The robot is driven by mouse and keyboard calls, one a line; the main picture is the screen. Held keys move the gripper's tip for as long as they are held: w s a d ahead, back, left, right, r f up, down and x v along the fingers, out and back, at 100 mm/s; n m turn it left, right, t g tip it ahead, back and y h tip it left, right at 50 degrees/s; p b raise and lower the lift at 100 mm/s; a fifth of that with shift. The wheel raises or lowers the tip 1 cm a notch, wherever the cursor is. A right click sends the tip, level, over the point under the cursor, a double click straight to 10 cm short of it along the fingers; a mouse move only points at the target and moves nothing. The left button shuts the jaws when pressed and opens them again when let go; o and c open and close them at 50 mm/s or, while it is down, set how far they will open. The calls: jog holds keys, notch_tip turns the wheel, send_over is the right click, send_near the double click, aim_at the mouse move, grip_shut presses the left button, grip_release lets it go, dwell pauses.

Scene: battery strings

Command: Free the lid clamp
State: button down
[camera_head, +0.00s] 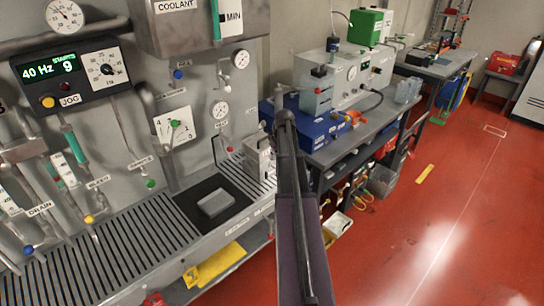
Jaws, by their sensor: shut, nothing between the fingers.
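I cannot make out a lid clamp for certain. A pale grey box (258,157) stands at the right end of the slatted shelf, close beside my arm, and its fittings are too small to tell. A flat grey block (216,202) lies on a dark mat on the same shelf. A blue case (305,128) sits on the bench behind my arm, which hides part of it. My dark arm rises from the bottom middle of the head view to a rounded end in front of the bench. I cannot see my gripper's fingers.
The slatted shelf (125,238) runs along the wall panel with valves, gauges and levers above it. A coolant tank (200,25) overhangs it. The bench (360,135) carries a grey machine and a green box (369,27). Red floor (430,225) is open at right.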

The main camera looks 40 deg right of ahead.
jog(key=shift+a+p+v, duration=0.2)
jog(key=shift+p+v, duration=1.95)
jog(key=shift+v, duration=0.4)
jog(key=s+a+f+g+b, duration=0.1)
jog(key=s+a+f, duration=0.1)
jog(key=a, duration=1.6)
jog(key=s+a+f+g+b, duration=0.1)
jog(key=s+a+b, duration=0.1)
jog(key=a, duration=1.6)
jog(key=s+a+f+h, duration=0.1)
jog(key=s+a, duration=0.5)
jog(key=a, duration=0.6)
jog(key=shift+s+f+b, duration=0.2)
jog(key=shift+s+b, duration=0.2)
jog(key=shift+b, duration=0.05)
